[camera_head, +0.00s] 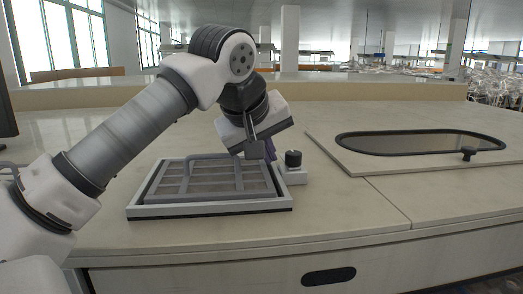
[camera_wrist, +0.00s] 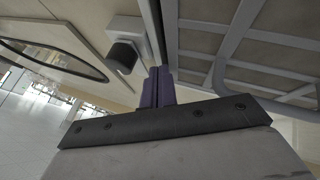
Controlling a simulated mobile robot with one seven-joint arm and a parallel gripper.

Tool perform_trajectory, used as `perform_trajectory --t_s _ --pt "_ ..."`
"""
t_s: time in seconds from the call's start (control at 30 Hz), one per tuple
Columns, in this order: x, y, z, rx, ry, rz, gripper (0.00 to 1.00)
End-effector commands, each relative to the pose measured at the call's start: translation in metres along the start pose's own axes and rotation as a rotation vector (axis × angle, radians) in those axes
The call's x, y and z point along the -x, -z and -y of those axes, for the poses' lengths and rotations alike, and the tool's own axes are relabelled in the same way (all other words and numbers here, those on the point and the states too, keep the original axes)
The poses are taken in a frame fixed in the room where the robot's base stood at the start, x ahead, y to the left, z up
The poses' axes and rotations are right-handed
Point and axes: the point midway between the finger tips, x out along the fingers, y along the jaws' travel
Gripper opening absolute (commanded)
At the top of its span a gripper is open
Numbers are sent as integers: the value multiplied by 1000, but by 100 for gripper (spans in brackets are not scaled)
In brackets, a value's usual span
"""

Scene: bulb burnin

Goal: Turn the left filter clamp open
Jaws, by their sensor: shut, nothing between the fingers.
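The filter (camera_head: 205,180) is a grey grid in a pale raised frame on the counter; its grid also shows at the right of the wrist view (camera_wrist: 262,58). A black round knob (camera_head: 293,158) on a small pale base stands just outside the frame's right side. It also shows in the wrist view (camera_wrist: 124,55). It looks like a clamp; no matching knob shows at the frame's left, partly behind my arm. My gripper (camera_head: 270,150) is over the frame's right edge beside the knob. Its purple fingers (camera_wrist: 158,88) are together and empty; contact with the frame cannot be told.
A pale panel with a dark-rimmed oval window (camera_head: 420,143) and a small black knob (camera_head: 467,154) lies to the right. A raised ledge (camera_head: 350,92) runs along the back. The counter in front of the panel (camera_head: 370,195) is clear.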

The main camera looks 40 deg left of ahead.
Motion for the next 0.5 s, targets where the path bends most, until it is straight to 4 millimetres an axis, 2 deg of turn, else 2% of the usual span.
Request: perform_trajectory --t_s 0.37,0.5 --pt "-2 0 -1 -1 -1 0 0" --pt "-3 3 -6 -37 -24 24 0"
